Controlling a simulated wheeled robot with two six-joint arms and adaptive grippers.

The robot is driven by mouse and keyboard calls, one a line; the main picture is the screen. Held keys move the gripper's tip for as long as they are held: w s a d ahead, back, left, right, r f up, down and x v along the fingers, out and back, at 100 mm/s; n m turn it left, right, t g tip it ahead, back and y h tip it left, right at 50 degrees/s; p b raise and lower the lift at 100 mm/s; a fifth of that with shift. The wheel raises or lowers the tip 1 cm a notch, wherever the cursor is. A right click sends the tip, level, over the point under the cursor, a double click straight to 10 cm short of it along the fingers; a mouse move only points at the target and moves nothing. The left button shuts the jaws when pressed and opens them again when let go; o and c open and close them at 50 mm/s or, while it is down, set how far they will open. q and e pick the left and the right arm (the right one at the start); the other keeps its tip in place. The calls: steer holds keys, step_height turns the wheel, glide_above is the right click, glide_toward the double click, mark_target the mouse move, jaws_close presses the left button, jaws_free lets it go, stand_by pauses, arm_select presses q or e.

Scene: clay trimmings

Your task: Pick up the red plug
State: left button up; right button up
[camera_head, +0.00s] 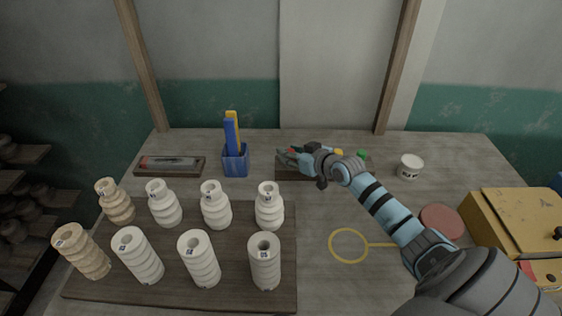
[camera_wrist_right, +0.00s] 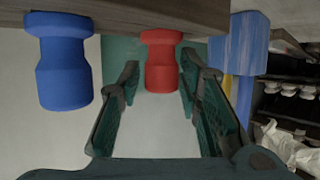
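The red plug (camera_wrist_right: 161,62) sits in a wooden block (camera_wrist_right: 200,12), which appears upside down in the right wrist view. The plug has a wide head and a narrower waist. My right gripper (camera_wrist_right: 160,80) is open, with one finger on each side of the plug's head and a visible gap on both sides. In the head view the right gripper (camera_head: 287,156) is over the left end of the block (camera_head: 288,174), and a bit of red (camera_head: 291,149) shows there. The arm hides much of the block. My left gripper is not in view.
A blue plug (camera_wrist_right: 63,62) is beside the red one in the block; yellow (camera_head: 338,152) and green (camera_head: 362,154) tops show behind my arm. A blue cup (camera_head: 235,162) stands left. Several pale ribbed pieces (camera_head: 200,260) stand front left. A white tub (camera_head: 410,166) is right.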

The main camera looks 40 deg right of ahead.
steer(key=shift+w+a+f, duration=0.2)
steer(key=shift+w, duration=0.3)
steer(key=shift+s+d+r, duration=0.2)
steer(key=shift+s+r, duration=0.05)
steer(key=shift+s, duration=0.25)
jaws_close()
steer(key=shift+w, duration=0.15)
